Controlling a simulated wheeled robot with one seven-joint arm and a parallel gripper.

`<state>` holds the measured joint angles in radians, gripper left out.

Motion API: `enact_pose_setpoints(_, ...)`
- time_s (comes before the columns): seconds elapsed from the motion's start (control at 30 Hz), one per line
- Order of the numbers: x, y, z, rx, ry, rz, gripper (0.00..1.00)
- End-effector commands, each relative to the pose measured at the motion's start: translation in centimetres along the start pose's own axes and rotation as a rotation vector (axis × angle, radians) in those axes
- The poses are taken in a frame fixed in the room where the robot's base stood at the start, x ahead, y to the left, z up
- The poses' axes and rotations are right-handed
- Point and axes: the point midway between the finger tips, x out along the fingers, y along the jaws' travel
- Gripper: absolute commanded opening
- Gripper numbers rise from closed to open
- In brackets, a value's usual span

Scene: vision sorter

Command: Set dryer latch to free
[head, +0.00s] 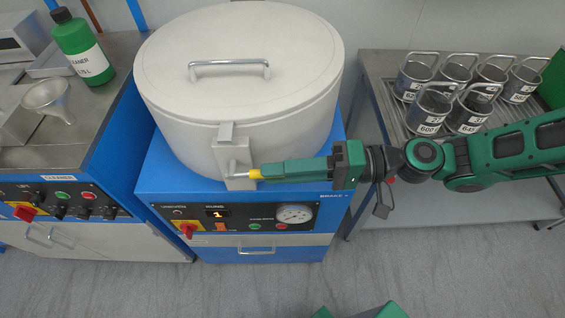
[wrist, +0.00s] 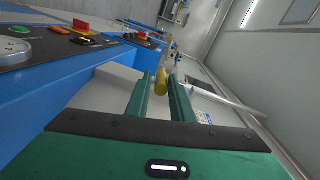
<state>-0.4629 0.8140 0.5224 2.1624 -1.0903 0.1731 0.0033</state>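The dryer is a round white drum (head: 165,120) with a flat lid (head: 238,40), on a blue base. Its latch (head: 238,166) is a pale plate with a metal lever at the drum's front, below a small bracket on the lid's rim. The lever ends in a yellow handle (head: 255,174), which points right, about level. My gripper (head: 262,173) reaches in from the right with its fingers at the handle. In the wrist view, the yellow handle (wrist: 161,82) sits between the two green fingertips (wrist: 161,88), which look closed against it. The fingers hide part of the handle in the head view.
A control panel with a gauge (head: 295,214) and a red switch (head: 187,230) lies just below the gripper. Several metal cups (head: 432,108) stand on the right table. A green bottle (head: 80,45) and funnel (head: 48,97) stand on the left counter.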

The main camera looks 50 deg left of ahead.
Motion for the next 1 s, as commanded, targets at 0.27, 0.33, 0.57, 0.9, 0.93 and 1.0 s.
enact_pose_setpoints(0.27, 0.0, -0.2, -0.2, -0.003, 0.004, -0.003, 0.33)
enact_pose_setpoints(0.33, 0.0, -0.2, -0.2, -0.004, 0.005, -0.004, 0.33)
enact_pose_setpoints(0.57, -2.3, -0.1, -0.4, -0.004, 0.009, -0.003, 0.33)
enact_pose_setpoints(0.9, -8.5, 0.0, -0.3, -0.002, 0.008, -0.002, 0.33)
enact_pose_setpoints(0.93, -8.9, 0.0, -0.3, -0.002, 0.008, -0.003, 0.33)
enact_pose_setpoints(1.0, -9.8, 0.0, -0.3, -0.002, 0.007, -0.003, 0.33)
